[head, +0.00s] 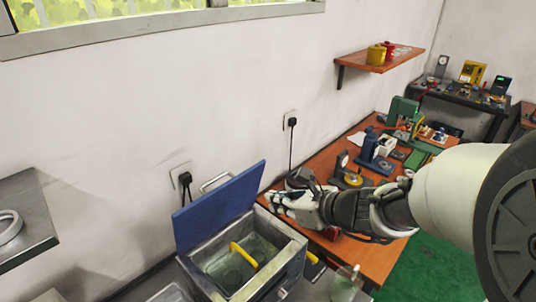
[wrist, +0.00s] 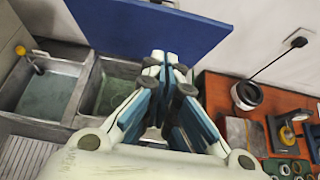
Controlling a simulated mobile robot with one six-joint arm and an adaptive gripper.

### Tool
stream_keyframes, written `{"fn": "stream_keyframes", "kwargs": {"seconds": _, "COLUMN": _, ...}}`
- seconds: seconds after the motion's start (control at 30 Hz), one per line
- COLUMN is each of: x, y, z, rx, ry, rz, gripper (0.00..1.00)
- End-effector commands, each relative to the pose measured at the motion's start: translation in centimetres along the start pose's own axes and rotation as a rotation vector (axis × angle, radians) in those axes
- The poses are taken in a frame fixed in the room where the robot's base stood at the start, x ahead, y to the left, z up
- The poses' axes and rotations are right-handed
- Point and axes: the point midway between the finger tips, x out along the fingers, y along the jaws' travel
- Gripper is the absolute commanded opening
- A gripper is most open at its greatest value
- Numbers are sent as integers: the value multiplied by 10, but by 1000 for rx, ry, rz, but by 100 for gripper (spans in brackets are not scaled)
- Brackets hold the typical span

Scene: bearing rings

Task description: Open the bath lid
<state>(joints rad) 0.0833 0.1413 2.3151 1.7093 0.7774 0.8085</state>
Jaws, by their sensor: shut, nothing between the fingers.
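The bath (head: 293,262) is a metal tank with greenish liquid inside. Its blue lid (head: 220,208) stands raised and steeply tilted at the back, leaving the tank uncovered. A metal bar handle (head: 215,181) shows by the lid's top edge. In the wrist view the lid (wrist: 145,28) is a broad blue panel beyond the fingers. My gripper (head: 272,198) is shut and empty, at the right of the lid and above the bath's back right corner. In the wrist view its fingertips (wrist: 167,60) are together, overlapping the lid; I cannot tell whether they touch it.
A yellow curved handle (head: 243,255) rests in the bath. An orange bench (head: 325,163) with instruments and a green machine stands to the right, under my arm. A wall socket with a black cable (head: 291,122) is behind. A metal table (head: 25,225) is at left.

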Motion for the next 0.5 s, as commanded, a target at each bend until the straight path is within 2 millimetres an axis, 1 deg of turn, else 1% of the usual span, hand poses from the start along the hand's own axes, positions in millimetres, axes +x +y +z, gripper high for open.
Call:
{"fn": "stream_keyframes", "kwargs": {"seconds": 0.17, "x": 33, "y": 2, "z": -3, "rx": -4, "ry": 2, "rz": 6, "gripper": 0}}
{"fn": "stream_keyframes", "kwargs": {"seconds": 0.4, "x": 85, "y": 2, "z": -2, "rx": -6, "ry": 2, "rz": 6, "gripper": 0}}
{"fn": "stream_keyframes", "kwargs": {"seconds": 0.47, "x": 96, "y": 2, "z": -2, "rx": -6, "ry": 2, "rz": 6, "gripper": 0}}
{"fn": "stream_keyframes", "kwargs": {"seconds": 0.5, "x": 100, "y": 2, "z": 5, "rx": -8, "ry": -1, "rz": 5, "gripper": 0}}
